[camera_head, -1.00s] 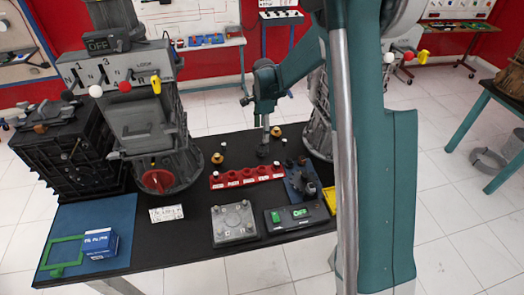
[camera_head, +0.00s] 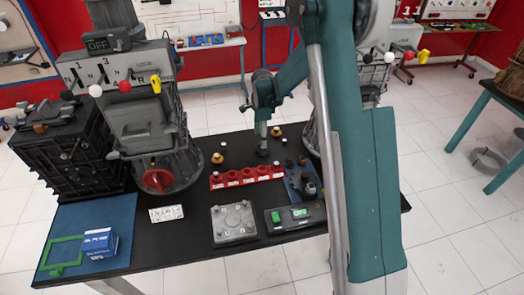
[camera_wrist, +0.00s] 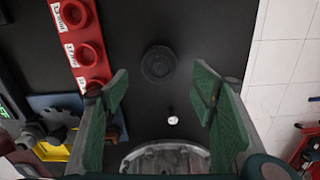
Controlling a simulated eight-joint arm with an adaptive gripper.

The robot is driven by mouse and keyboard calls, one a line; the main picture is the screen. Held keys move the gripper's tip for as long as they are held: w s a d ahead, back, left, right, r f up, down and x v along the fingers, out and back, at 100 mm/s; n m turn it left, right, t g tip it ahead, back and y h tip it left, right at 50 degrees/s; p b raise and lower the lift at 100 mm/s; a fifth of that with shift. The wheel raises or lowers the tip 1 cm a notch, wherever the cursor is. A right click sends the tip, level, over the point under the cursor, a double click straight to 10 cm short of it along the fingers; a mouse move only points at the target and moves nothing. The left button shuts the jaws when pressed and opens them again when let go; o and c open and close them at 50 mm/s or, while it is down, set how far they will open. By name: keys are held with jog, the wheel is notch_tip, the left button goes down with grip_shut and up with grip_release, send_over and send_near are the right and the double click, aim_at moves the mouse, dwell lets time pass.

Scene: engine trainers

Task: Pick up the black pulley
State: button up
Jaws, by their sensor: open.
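The black pulley (camera_wrist: 158,63) is a dark round disc lying flat on the black tabletop in the wrist view. My gripper (camera_wrist: 160,92) is open, with green-padded fingers to the left and right of the picture. The pulley shows beyond the fingertips, in line with the gap between them, and nothing is held. In the head view my gripper (camera_head: 262,150) points straight down over the table behind the red rack. I cannot make out the pulley there against the dark table.
The red rack (camera_head: 246,177) with several round sockets is close by and also shows in the wrist view (camera_wrist: 82,45). A small white-topped piece (camera_wrist: 172,120) lies between the fingers' lines. Brass-coloured parts (camera_head: 217,158) stand nearby. A large grey engine unit (camera_head: 155,140) is left.

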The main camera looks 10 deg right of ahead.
jog(key=shift+f, duration=0.5)
jog(key=shift+f, duration=0.1)
jog(key=shift+f+b, duration=0.4)
jog(key=shift+f, duration=2.15)
jog(key=c, duration=1.2)
jog(key=shift+r, duration=0.1)
notch_tip(320, 180, up, 10)
jog(key=p, duration=0.1)
